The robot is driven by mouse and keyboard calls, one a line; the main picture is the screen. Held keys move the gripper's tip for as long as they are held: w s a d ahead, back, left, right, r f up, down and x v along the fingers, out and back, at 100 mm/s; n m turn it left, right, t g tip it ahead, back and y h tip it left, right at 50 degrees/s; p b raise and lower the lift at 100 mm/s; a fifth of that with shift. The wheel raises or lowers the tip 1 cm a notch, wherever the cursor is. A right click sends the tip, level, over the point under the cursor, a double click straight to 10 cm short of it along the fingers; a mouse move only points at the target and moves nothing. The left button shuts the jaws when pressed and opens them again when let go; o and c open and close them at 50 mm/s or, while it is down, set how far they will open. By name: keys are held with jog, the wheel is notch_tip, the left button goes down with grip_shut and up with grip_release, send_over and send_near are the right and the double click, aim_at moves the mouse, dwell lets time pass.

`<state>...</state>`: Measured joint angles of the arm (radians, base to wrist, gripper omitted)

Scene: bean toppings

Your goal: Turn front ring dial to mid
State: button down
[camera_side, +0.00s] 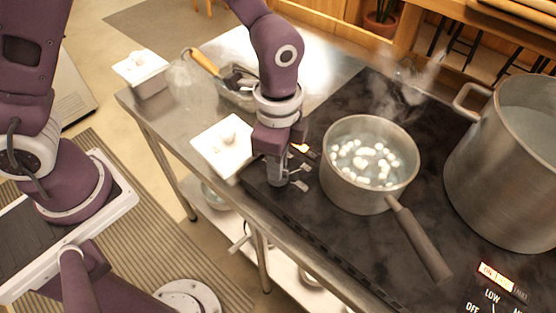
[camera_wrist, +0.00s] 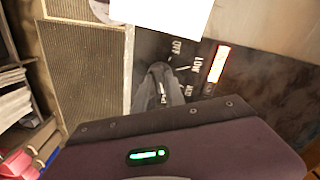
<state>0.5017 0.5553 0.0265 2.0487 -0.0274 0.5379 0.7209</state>
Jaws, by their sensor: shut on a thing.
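The ring dial (camera_wrist: 162,93) is mostly hidden by my gripper in the wrist view. Its printed labels OFF, LOW and MID (camera_wrist: 188,89) show beside it on the black cooktop. A pale mark shows between the grey fingers, but I cannot tell clearly which label the dial points at. A lit red-orange indicator (camera_wrist: 219,63) glows beyond the labels. My gripper (camera_side: 279,182) points down at the cooktop's edge, left of the saucepan, and is shut on the dial. The black cooktop (camera_side: 350,235) carries the saucepan (camera_side: 347,195), which holds white beans in steaming liquid.
A large metal pot (camera_side: 500,165) stands at the right. Another dial panel with a lit indicator (camera_side: 496,277) is at the lower right. The saucepan's handle (camera_side: 420,245) extends toward the lower right.

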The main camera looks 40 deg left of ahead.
jog(key=n, duration=0.4)
jog(key=shift+n, duration=2.5)
jog(key=c, duration=1.4)
grip_release()
notch_tip(320, 180, up, 7)
jog(key=shift+r, duration=0.1)
